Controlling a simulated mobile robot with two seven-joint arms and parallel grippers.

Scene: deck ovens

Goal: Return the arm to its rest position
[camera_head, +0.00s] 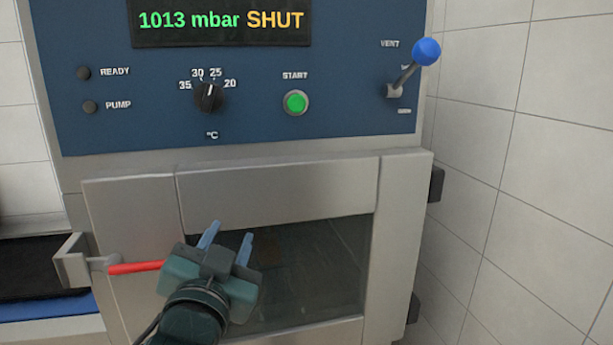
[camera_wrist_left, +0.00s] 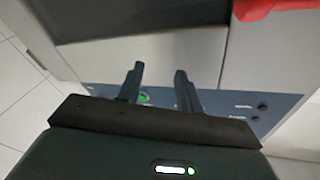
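My left gripper (camera_head: 228,238) is in front of the shut door of the oven-like machine, over the left part of its dark window (camera_head: 310,265). Its two fingers are apart with nothing between them. The fingers also show in the left wrist view (camera_wrist_left: 160,82), spread and empty, with the machine's front beyond them. The red door handle (camera_head: 136,267) is just left of the gripper and apart from the fingers; part of it shows in the left wrist view (camera_wrist_left: 272,8). My right gripper is in neither view.
The blue panel has a display (camera_head: 221,20) reading "1013 mbar SHUT", a dial (camera_head: 209,97), a green START button (camera_head: 295,102) and a blue-knobbed VENT lever (camera_head: 426,52). A latch block (camera_head: 72,260) sticks out at the door's left. A tiled wall (camera_head: 540,150) stands close on the right.

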